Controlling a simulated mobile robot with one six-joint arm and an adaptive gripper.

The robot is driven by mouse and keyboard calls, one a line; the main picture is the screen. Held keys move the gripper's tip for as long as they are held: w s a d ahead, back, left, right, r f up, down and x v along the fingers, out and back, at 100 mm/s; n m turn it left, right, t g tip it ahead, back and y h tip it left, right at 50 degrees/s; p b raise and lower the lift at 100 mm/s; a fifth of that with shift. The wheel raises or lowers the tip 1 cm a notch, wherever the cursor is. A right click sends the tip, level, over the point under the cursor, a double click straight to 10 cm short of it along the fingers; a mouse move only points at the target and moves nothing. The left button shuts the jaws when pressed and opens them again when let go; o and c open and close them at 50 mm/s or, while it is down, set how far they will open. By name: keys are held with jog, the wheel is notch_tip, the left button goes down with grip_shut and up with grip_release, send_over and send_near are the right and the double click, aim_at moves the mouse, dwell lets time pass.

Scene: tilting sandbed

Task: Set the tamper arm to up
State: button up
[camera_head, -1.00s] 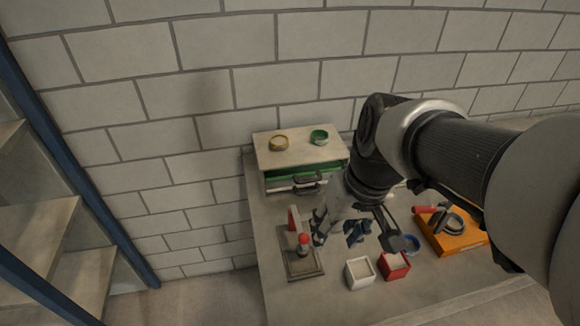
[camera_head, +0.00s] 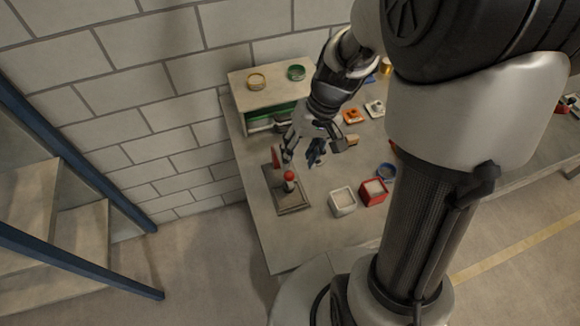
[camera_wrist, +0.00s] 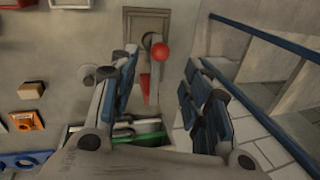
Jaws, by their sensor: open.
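The tamper (camera_head: 292,203) stands on the table's left part in the head view, with a flat grey-brown base plate, a reddish upright post and a red knob (camera_head: 289,176) above the plate. In the wrist view the base plate (camera_wrist: 133,20), the grey arm (camera_wrist: 155,78) and the red knob (camera_wrist: 160,51) lie between the fingers. How steeply the arm stands is hard to tell. My gripper (camera_head: 303,155) is open and empty, just behind and right of the knob in the head view. In the wrist view my gripper (camera_wrist: 158,75) has its fingers on either side of the arm, apart from it.
A white box (camera_head: 342,203) and a red box (camera_head: 373,193) stand right of the tamper. Blue-railed stairs (camera_head: 50,220) are at the left.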

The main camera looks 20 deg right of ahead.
aim_at(291, 174)
jog(key=b+x, duration=0.1)
jog(key=x, duration=0.6)
jog(key=shift+f+b, duration=0.1)
jog(key=shift+b, duration=0.2)
jog(key=shift+c, duration=0.5)
grip_shut()
